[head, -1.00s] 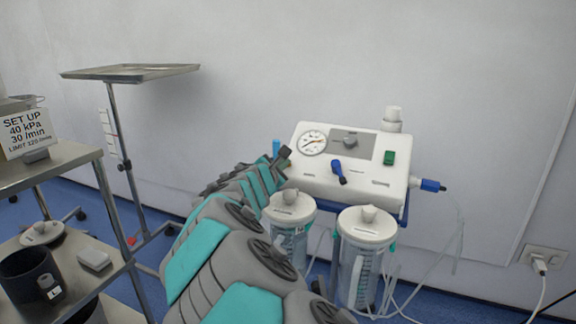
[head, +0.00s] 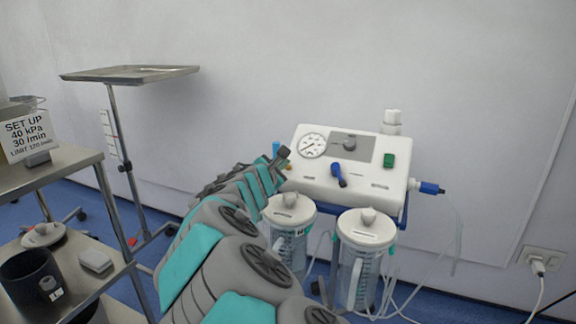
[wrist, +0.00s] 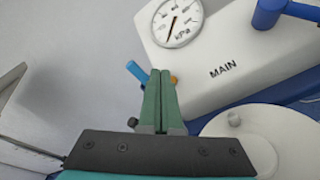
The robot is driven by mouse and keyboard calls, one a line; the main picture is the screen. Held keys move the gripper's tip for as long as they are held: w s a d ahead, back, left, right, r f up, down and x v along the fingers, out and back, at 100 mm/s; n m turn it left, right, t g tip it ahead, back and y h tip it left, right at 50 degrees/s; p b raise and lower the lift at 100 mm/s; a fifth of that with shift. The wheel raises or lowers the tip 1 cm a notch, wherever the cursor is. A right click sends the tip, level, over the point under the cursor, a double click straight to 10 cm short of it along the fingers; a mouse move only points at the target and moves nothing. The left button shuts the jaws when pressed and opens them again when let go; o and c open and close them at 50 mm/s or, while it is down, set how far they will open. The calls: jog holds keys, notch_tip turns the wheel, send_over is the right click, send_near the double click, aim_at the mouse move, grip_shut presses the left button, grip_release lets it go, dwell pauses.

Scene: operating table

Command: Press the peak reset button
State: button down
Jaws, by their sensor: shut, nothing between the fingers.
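The white suction unit (head: 350,180) stands against the wall, with a round kPa gauge (head: 312,145) on its sloped front. In the wrist view the gauge (wrist: 177,22) sits above the fingertips, beside the word MAIN. A small orange knob (wrist: 174,79) shows just right of the fingertips at the unit's left edge; no label on it is readable. A blue fitting (wrist: 137,71) lies just left of the fingers. My gripper (wrist: 159,73) is shut and empty, its green fingers together. In the head view my gripper (head: 283,153) is at the unit's left side, partly hidden by my arm.
A trolley (head: 60,160) with a SET UP card (head: 27,135) is at left.

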jog(key=s+r+p, duration=0.1)
jog(key=r+p, duration=0.1)
jog(key=s+a+r+p, duration=0.1)
jog(key=r, duration=0.1)
jog(key=shift+s, duration=0.35)
dwell(0.3)
dwell(0.4)
